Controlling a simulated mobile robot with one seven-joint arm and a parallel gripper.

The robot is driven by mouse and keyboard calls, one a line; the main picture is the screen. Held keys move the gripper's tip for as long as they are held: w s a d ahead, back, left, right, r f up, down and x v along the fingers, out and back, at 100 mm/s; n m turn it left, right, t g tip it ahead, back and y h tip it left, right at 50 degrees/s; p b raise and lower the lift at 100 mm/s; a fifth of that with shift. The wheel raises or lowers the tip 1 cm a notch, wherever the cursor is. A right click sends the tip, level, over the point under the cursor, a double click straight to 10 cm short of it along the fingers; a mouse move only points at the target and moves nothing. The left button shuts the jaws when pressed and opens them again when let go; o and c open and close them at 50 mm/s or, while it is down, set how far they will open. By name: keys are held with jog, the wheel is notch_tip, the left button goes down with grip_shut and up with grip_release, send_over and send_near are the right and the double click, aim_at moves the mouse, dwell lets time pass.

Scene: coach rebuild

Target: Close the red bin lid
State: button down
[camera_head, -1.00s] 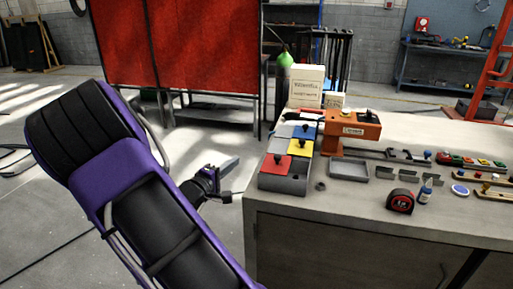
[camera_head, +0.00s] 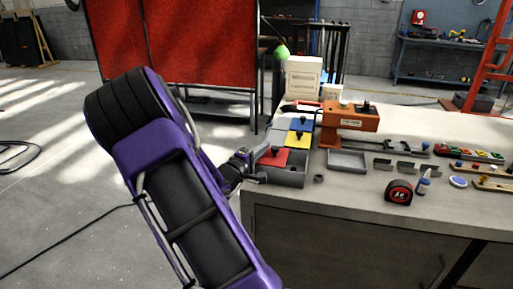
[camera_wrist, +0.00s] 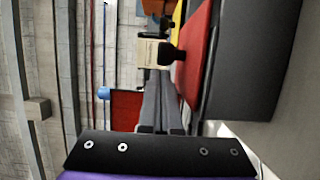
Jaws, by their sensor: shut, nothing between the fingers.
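The red lid (camera_head: 270,158), with a dark knob, is the nearest of several coloured lids on a grey bin unit (camera_head: 290,178) at the table's left edge. In the wrist view the red lid (camera_wrist: 197,50) shows nearly edge-on along the grey bin wall (camera_wrist: 245,60), its black knob (camera_wrist: 172,53) sticking out. I cannot tell whether the lid lies fully flat. My gripper (camera_head: 264,150) is at the lid's left side. Its grey fingers (camera_wrist: 164,85) are together and empty, pointing towards the knob; contact is unclear.
A yellow lid (camera_head: 296,139) and a blue lid (camera_head: 301,124) lie behind the red one. An orange machine (camera_head: 350,118) and a grey tray (camera_head: 347,161) stand to the right. A tape measure (camera_head: 398,191) is nearer the front. Open floor lies left of the table.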

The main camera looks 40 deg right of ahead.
aim_at(287, 152)
jog(key=shift+s, duration=0.25)
jog(key=s+d, duration=0.2)
jog(key=s+d+p, duration=0.1)
jog(key=s+d, duration=0.1)
jog(key=s, duration=0.1)
jog(key=shift+s+d, duration=0.15)
jog(key=shift+d, duration=0.1)
jog(key=p+v, duration=0.1)
jog(key=v, duration=1.6)
jog(key=shift+a, duration=0.25)
